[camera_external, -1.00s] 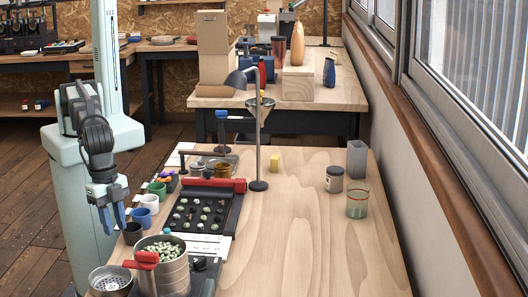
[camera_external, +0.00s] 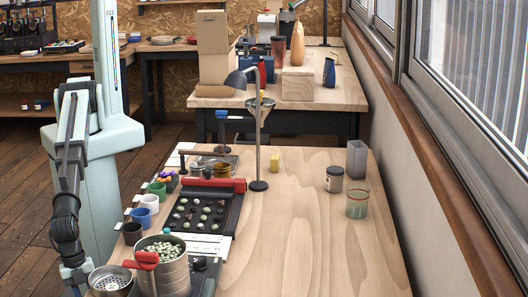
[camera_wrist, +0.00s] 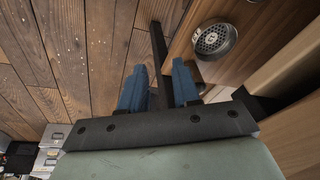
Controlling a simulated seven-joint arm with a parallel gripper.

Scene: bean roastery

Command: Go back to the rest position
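My gripper (camera_wrist: 160,90) shows in the wrist view with its two blue fingers spread apart and nothing between them. A dark table leg and the wooden floor show behind the gap. In the external view my arm hangs down at the left of the near table, and the fingers are mostly hidden at the bottom edge, beside the perforated metal cup (camera_external: 110,282). The same cup shows to the right of the fingers in the wrist view (camera_wrist: 214,40), on the table's corner.
A pot of green beans (camera_external: 162,262) with a red handle stands by the cup. Coloured mugs (camera_external: 149,203) line the table's left edge near a dark bean tray (camera_external: 206,212) and a lamp (camera_external: 258,150). The table's right half is mostly clear. Open floor (camera_external: 30,215) lies left.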

